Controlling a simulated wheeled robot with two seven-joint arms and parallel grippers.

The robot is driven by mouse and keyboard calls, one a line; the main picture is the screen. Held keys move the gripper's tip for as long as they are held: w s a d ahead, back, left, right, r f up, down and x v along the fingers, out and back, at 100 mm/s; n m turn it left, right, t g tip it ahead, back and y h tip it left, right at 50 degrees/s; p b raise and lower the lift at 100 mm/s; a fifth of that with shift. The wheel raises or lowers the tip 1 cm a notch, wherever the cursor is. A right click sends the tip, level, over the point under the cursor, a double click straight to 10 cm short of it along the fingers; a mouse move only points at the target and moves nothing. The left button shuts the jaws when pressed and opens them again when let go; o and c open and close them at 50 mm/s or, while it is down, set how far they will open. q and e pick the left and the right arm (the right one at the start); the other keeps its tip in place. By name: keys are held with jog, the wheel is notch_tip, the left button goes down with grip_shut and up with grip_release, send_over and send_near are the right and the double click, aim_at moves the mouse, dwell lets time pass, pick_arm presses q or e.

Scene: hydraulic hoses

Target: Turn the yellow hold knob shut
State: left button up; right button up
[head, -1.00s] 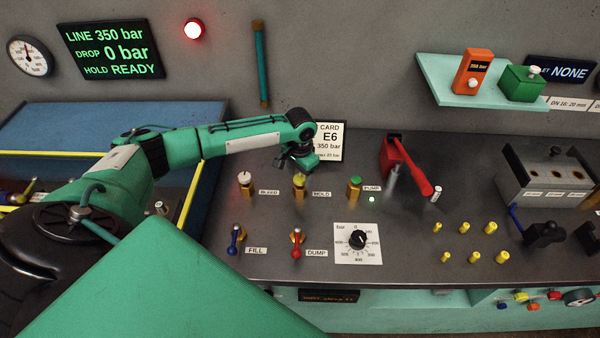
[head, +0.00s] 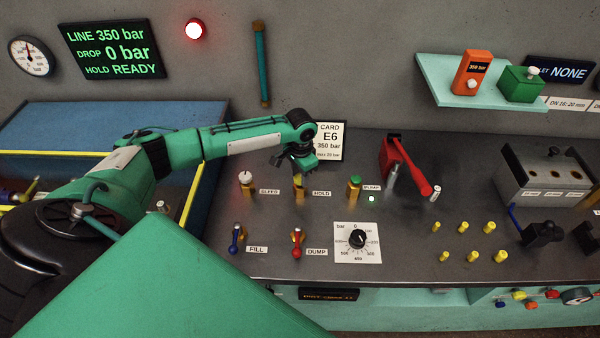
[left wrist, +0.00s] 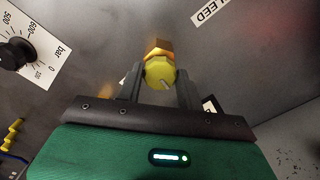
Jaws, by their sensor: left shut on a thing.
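The yellow hold knob (head: 298,181) stands on its brass base on the metal bench, left of the HOLD label (head: 321,193). My left gripper (head: 300,168) is over the knob from above. In the left wrist view its two fingers (left wrist: 160,85) are shut on the knob, one on each side. In the head view the gripper partly hides the knob's top. The display (head: 110,50) reads LINE 350 bar, DROP 0 bar, HOLD READY. My right gripper is not in view.
The white-topped bleed knob (head: 246,181) and green-topped pump knob (head: 354,185) stand to either side. Blue fill (head: 235,238) and red dump (head: 297,245) levers are in front. A card (head: 330,142) stands close behind my gripper. A red lever (head: 415,170) is to the right.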

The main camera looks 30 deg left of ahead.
pick_arm(q)
jog(key=m+p, duration=0.1)
jog(key=m, duration=0.2)
jog(key=shift+r+m+p, duration=0.15)
jog(key=shift+m+p, duration=0.15)
jog(key=shift+p, duration=0.05)
jog(key=m+p, duration=0.1)
jog(key=m, duration=0.2)
jog(key=shift+m, duration=0.3)
jog(key=m, duration=0.4)
jog(key=shift+w, duration=0.1)
jog(key=m, duration=0.5)
jog(key=o, duration=1)
